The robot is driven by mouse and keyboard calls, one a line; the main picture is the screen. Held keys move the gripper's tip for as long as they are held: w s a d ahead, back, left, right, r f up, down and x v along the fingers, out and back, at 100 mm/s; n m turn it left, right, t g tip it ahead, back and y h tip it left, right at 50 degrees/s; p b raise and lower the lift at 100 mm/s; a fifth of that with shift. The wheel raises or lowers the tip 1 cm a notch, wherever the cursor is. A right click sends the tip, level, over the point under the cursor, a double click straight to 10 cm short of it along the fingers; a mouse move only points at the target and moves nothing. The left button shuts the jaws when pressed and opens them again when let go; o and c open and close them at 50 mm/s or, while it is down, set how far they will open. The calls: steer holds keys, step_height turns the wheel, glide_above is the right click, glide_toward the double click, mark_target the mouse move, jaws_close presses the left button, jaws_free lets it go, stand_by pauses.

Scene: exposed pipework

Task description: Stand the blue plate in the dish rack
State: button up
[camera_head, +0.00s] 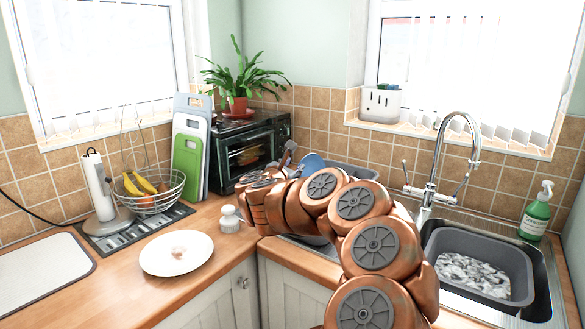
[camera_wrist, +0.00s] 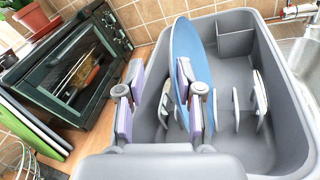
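The blue plate (camera_wrist: 188,55) stands upright, nearly edge-on, in the grey dish rack (camera_wrist: 230,22), among its light prongs. In the head view a bit of the blue plate (camera_head: 312,161) shows behind my arm, with the rim of the dish rack (camera_head: 357,171) beside it. My gripper (camera_wrist: 163,108) is open, its purple-padded fingers wide apart over the rack. The plate's near edge lies between them, close to the right finger; whether it touches that finger I cannot tell. The left finger is clear of the plate. The plate's lower edge is partly hidden.
A toaster oven (camera_head: 250,150) stands close to the rack's left. A white plate (camera_head: 176,253) and a small white jar (camera_head: 229,219) are on the wooden counter. The tap (camera_head: 440,165) and sink basin (camera_head: 478,262) are right. More rack prongs (camera_wrist: 260,95) stand free.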

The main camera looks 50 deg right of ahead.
steer(key=v, duration=1.2)
steer(key=shift+r, duration=0.1)
stand_by(0.9)
